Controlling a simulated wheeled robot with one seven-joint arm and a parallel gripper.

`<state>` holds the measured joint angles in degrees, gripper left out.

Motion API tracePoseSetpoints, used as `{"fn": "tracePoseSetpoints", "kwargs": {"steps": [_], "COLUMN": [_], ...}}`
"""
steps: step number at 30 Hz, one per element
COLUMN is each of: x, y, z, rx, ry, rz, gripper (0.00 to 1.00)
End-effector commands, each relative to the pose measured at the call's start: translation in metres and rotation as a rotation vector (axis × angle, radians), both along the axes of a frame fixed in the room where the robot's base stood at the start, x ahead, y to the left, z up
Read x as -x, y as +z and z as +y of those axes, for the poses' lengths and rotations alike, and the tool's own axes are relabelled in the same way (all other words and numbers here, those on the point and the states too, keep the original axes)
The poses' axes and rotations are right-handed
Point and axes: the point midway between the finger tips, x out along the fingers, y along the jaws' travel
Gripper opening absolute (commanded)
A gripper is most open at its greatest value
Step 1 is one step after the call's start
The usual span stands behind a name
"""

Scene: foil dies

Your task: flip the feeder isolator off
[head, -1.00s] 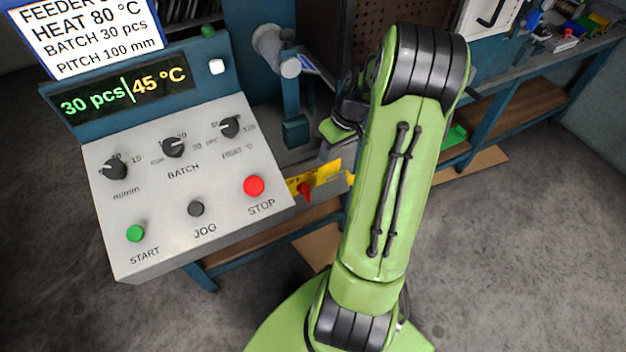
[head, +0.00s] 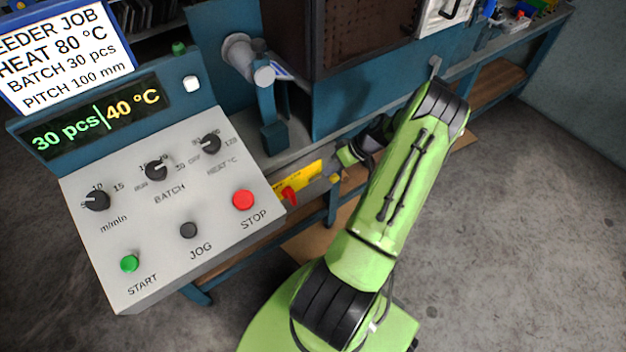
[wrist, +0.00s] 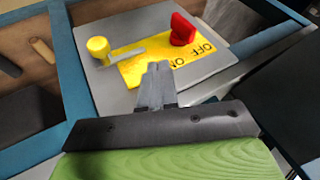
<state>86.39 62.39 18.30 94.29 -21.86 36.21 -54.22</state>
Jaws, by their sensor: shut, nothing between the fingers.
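The feeder isolator is a red handle (wrist: 183,29) on a yellow plate (wrist: 128,69) marked OFF and ON, fixed to a grey panel (wrist: 211,68) in the wrist view. The handle stands at the upper right of the plate, close to the OFF lettering. The red handle also shows in the head view (head: 289,195), below the console's right edge. My gripper (wrist: 157,68) is shut and empty, its fingertips over the lower edge of the plate, below and left of the handle and apart from it in the picture. In the head view my arm hides much of the gripper.
A yellow knob (wrist: 98,47) stands left of the plate, with a grey bar beside it. The control console (head: 180,225) is to the left, with green START, JOG and red STOP (head: 243,200) buttons. A blue bench frame (head: 330,205) runs behind my arm. Open floor lies right.

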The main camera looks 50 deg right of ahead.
Motion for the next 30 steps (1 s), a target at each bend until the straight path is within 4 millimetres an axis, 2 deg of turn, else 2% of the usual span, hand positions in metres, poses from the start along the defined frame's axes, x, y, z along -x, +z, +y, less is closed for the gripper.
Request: {"fn": "tracePoseSetpoints", "kwargs": {"steps": [12, 19, 30], "x": [-0.044, -0.053, -0.055], "y": [-0.076, -0.075, -0.074], "z": [0.032, 0.064, 0.069], "rx": [-0.004, -0.001, 0.000], "ry": [0.003, 0.001, 0.000], "rz": [0.001, 0.002, 0.001], "gripper": [0.00, 0.00, 0.00]}}
